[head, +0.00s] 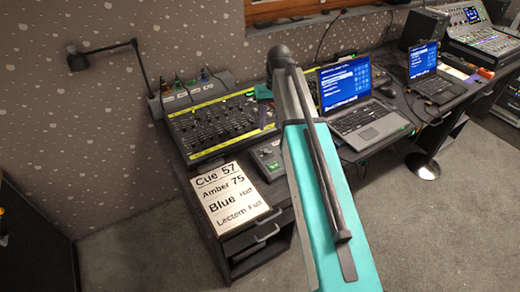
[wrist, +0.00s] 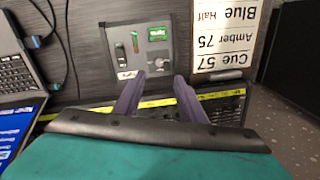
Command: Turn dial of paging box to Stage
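A small grey box (wrist: 142,50), which I take to be the paging box, lies upper centre in the wrist view. It has a green display (wrist: 157,34), a slim green-and-red indicator, a small round dial (wrist: 159,63) and a white label too small to read. I cannot read the dial's setting. The box (head: 267,158) also shows in the head view, between the cue card and my arm. My gripper (wrist: 160,77) is open and empty, its two fingertips apart near the box's lower right, by the dial. The head view does not show my fingers clearly.
A cue card (head: 230,196) lies beside the box, and a fader desk (head: 222,124) stands behind it. A laptop (head: 358,105) stands to the right. A lamp (head: 78,60) and a switch box (head: 190,92) are at the left.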

